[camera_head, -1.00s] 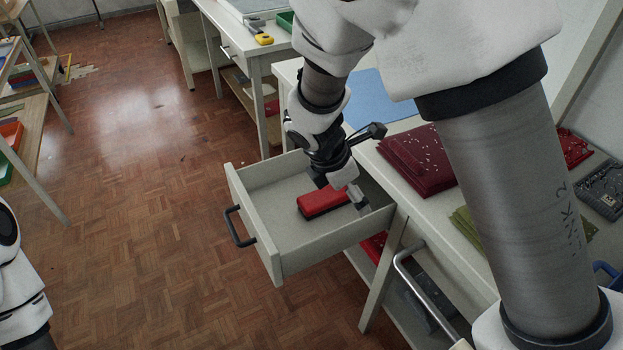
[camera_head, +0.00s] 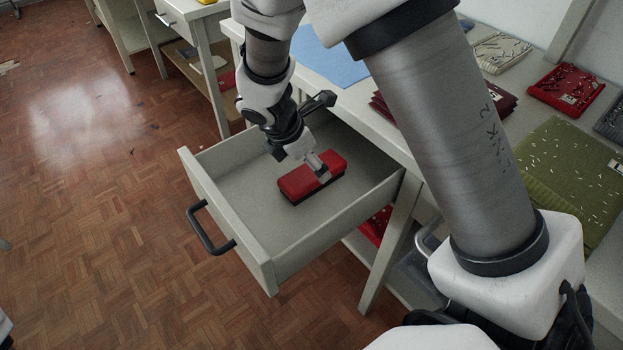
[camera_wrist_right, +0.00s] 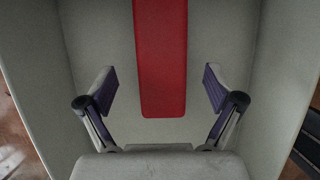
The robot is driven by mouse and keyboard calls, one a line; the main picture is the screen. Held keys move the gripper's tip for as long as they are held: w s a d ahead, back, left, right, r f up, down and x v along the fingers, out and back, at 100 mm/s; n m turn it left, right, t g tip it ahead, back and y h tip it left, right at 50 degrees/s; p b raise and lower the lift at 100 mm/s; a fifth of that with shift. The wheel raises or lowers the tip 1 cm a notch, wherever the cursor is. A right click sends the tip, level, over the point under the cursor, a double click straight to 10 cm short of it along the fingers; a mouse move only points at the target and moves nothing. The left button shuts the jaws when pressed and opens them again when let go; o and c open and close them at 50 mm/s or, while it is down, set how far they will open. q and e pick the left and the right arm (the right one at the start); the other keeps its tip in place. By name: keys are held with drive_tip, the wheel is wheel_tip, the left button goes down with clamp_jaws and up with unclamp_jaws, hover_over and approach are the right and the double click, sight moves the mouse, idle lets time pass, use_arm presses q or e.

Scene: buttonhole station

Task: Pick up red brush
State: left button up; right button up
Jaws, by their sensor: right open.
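The red brush (camera_head: 298,184) lies in the open drawer (camera_head: 232,172), its red top up and a dark underside showing. In the right wrist view the brush (camera_wrist_right: 160,55) runs from the top edge down between my fingers, with a gap on both sides. My right gripper (camera_head: 318,167) is open, its fingertips at the brush in the head view; the right wrist view shows the open fingers (camera_wrist_right: 160,82) apart on either side of it. I cannot tell how far down the fingers reach. My left gripper is not in view.
Drawer walls surround the brush, and a dark handle (camera_head: 208,232) sticks out in front. The worktop right of the drawer holds a blue sheet (camera_head: 332,58), dark red cloths (camera_head: 380,107), a green mat (camera_head: 570,170) and a red piece (camera_head: 567,90). Floor left of the drawer is clear.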

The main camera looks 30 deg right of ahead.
sight(311, 171)
drive_tip(key=x, duration=0.1)
drive_tip(key=b+x, duration=0.1)
drive_tip(key=x, duration=0.1)
drive_tip(key=shift+s+a+f+b, duration=0.2)
drive_tip(key=shift+f+b, duration=0.1)
drive_tip(key=shift+f, duration=0.1)
drive_tip(key=shift+w+d+f, duration=0.15)
drive_tip(key=shift+d+f, duration=0.05)
drive_tip(key=shift+f, duration=0.05)
drive_tip(key=shift+r, duration=0.1)
drive_tip(key=c, duration=1.1)
drive_tip(key=shift+r, duration=0.1)
